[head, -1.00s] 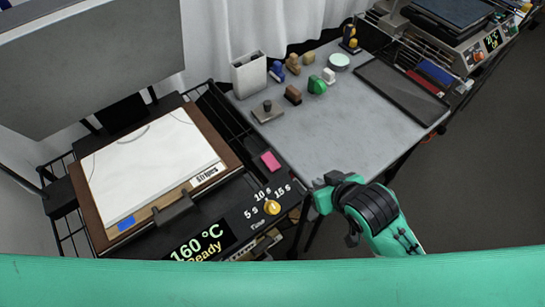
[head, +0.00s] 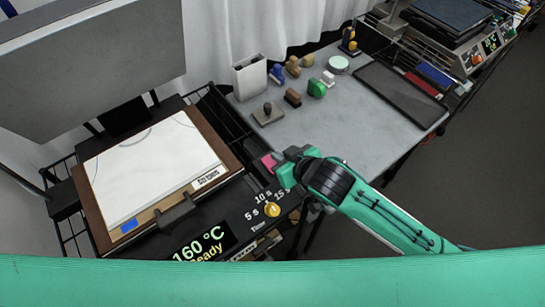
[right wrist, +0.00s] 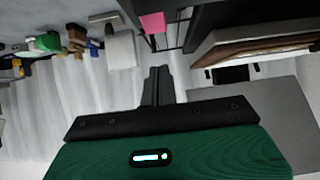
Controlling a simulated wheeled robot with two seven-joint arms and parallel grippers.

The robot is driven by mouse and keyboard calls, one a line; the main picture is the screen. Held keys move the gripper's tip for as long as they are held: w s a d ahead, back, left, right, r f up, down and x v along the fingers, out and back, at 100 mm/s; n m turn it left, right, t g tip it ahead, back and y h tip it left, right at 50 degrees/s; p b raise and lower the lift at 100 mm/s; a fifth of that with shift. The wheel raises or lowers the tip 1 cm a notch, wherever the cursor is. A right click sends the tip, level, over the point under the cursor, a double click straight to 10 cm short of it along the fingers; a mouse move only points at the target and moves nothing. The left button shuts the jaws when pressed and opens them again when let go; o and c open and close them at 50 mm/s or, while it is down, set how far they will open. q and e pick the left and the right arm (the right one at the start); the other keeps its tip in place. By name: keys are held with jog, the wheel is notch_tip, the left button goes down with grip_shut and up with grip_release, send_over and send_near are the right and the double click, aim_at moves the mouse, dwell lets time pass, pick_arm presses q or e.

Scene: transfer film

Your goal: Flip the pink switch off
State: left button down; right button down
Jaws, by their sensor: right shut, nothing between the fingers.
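The pink switch (head: 267,162) is on the dark top of the heat press, at its right rear corner near the grey table. My right gripper (head: 280,167) is right beside it in the head view and covers part of it. I cannot tell whether they touch. In the right wrist view the pink switch (right wrist: 152,22) shows near the top, and the shut, empty fingers (right wrist: 158,72) are below it in the picture, apart from it. Which way the switch is tilted is unclear. My left gripper is not in view.
The press panel has an orange timer knob (head: 272,210) and a display (head: 203,243) reading 160 °C. A white sheet (head: 150,165) lies on the board to the left. The grey table (head: 350,130) holds several stamps and a dark tray (head: 400,92) towards the back; its front is clear.

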aim_at(265, 156)
jog(key=x, duration=0.3)
jog(key=shift+r+p, duration=0.1)
jog(key=shift+p, duration=0.2)
notch_tip(265, 156, down, 3)
jog(key=shift+w+a+r+p, duration=0.1)
jog(key=shift+w+r+p, duration=0.05)
jog(key=shift+p, duration=0.15)
jog(key=shift+f, duration=0.65)
jog(key=shift+w+a, duration=0.1)
jog(key=shift+w+a+f+p, duration=0.1)
jog(key=shift+f+p, duration=0.1)
jog(key=shift+p, duration=0.25)
jog(key=shift+w+a+p, duration=0.15)
jog(key=shift+w+p, duration=0.1)
jog(key=shift+p, duration=0.5)
jog(key=shift+w+a, duration=0.1)
jog(key=shift+w+f, duration=0.1)
jog(key=shift+f, duration=0.1)
